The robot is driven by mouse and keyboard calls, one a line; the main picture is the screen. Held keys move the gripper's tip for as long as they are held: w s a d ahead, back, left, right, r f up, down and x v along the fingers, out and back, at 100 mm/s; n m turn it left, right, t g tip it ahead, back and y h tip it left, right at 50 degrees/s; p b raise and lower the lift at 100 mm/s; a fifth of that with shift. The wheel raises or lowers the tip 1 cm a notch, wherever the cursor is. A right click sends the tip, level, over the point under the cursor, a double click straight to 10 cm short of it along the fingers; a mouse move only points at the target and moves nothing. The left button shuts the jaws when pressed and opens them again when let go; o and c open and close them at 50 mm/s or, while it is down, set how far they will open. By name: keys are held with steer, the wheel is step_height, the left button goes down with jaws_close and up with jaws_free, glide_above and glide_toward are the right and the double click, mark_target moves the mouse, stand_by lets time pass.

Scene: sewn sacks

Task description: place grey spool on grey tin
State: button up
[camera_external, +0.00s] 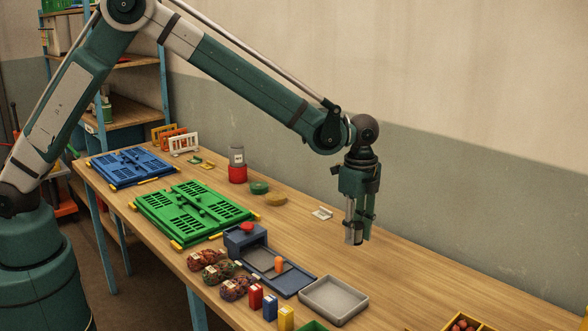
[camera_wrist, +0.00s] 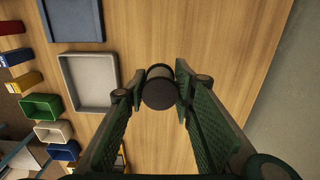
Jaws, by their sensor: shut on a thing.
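My gripper (camera_external: 359,238) hangs pointing down above the right part of the table, shut on a dark grey cylinder, which I take as the grey spool (camera_external: 353,235). In the wrist view the spool (camera_wrist: 159,92) sits between the two fingertips, with its round dark end towards the camera. A grey tin (camera_external: 237,154) with a pale label stands upright on a red tin (camera_external: 237,174) towards the back of the table, well left of my gripper. The grey tin is not visible in the wrist view.
A shallow grey tray (camera_external: 333,300) lies at the front. Green (camera_external: 259,187) and yellow (camera_external: 276,199) discs lie right of the tin stack. A green slotted panel (camera_external: 193,210) and a blue one (camera_external: 131,167) lie left. Bare table surrounds the area below my gripper.

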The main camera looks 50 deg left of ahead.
steer(key=shift+a, duration=0.1)
steer(key=w+a+r+n+p, duration=0.1)
steer(key=w+a+r, duration=0.1)
steer(key=w+a, duration=0.45)
steer(key=w+a+r+n, duration=0.1)
steer(key=w+a+r, duration=0.15)
steer(key=a, duration=0.75)
step_height(320, 180, up, 12)
steer(key=n+p, duration=0.5)
steer(key=n, duration=0.3)
glide_above(236, 145)
steer(key=shift+s+d, duration=0.15)
steer(key=shift+d, duration=0.05)
steer(key=shift+f, duration=3.1)
steer(key=shift+f, duration=0.1)
